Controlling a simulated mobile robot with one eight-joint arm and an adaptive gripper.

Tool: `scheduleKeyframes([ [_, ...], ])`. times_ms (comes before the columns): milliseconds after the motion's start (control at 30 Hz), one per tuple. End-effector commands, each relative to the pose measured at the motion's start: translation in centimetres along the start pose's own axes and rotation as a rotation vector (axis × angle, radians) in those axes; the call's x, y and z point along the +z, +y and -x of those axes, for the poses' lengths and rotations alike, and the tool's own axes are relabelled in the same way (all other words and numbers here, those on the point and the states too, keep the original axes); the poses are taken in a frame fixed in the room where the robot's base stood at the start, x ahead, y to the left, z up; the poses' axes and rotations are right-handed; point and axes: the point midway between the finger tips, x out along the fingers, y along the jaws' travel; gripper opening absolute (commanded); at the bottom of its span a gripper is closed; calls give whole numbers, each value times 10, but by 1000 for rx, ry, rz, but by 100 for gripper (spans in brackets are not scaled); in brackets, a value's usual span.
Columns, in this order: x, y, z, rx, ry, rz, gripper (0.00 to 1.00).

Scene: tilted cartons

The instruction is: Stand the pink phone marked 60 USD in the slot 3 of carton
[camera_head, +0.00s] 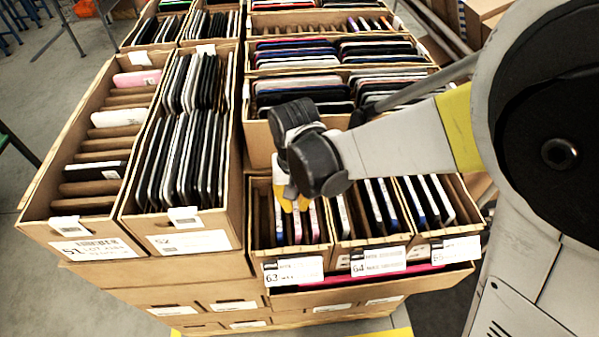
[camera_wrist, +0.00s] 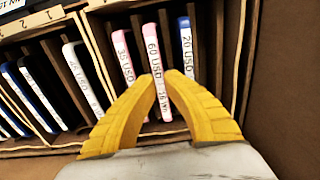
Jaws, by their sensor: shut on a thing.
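The pink phone marked 60 USD (camera_wrist: 152,48) stands on edge in a carton in the wrist view, between a pink phone marked 36 USD (camera_wrist: 123,52) and a blue-edged phone marked 20 USD (camera_wrist: 186,45). My gripper (camera_wrist: 159,76) is shut on the pink 60 USD phone, with yellow fingers on either side of it. In the head view my gripper (camera_head: 293,203) reaches down into carton 63 (camera_head: 262,232) at the front, and partly hides the phones there. I cannot tell whether the phone is lifted off the carton floor.
Carton 64 (camera_head: 371,241) and carton 65 (camera_head: 438,233) stand to the right with several phones. Carton 51 (camera_head: 70,228) and carton 52 (camera_head: 183,228) stand to the left; 51 has empty slots. Small slot numbers (camera_wrist: 28,23) show on a carton edge. Wooden dividers stand close beside the phones.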

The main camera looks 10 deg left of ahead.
Motion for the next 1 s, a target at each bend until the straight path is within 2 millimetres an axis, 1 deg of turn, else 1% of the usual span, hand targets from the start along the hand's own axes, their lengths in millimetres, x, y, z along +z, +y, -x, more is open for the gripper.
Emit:
scheduleKeyframes([
  [500, 0, 0, -6, 0, 0, 0, 0],
  [800, 0, 0, -5, 0, 0, 0, 0],
  [833, 0, 0, -5, 0, 0, 0, 14],
  [900, 0, 0, -5, 0, 0, 0, 31],
  [1000, 0, 0, -5, 0, 0, 0, 31],
])
